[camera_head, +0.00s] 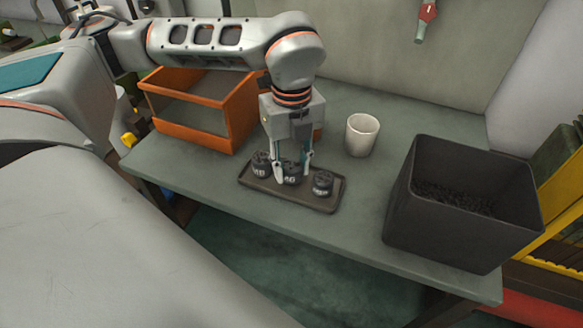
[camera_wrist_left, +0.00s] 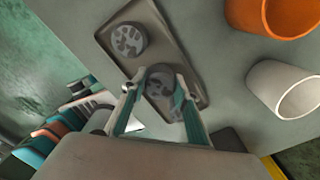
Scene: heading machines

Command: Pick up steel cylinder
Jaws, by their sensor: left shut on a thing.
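Three short dark cylinders with pale markings stand in a row on a shallow dark tray (camera_head: 262,192). My left gripper (camera_head: 291,172) reaches straight down over the tray and is shut on the middle cylinder (camera_head: 291,178). In the wrist view its two fingers (camera_wrist_left: 158,85) flank this cylinder (camera_wrist_left: 159,76). The left cylinder (camera_head: 261,165) and the right cylinder (camera_head: 322,184) stand free on either side. I cannot tell whether the held cylinder touches the tray. My right gripper is not in view.
An orange open bin (camera_head: 229,117) stands behind and left of the tray. A white cup (camera_head: 362,134) stands behind right. A dark open box (camera_head: 412,220) with dark bits inside is at the right of the grey-green table (camera_head: 345,253). The table's front edge is close to the tray.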

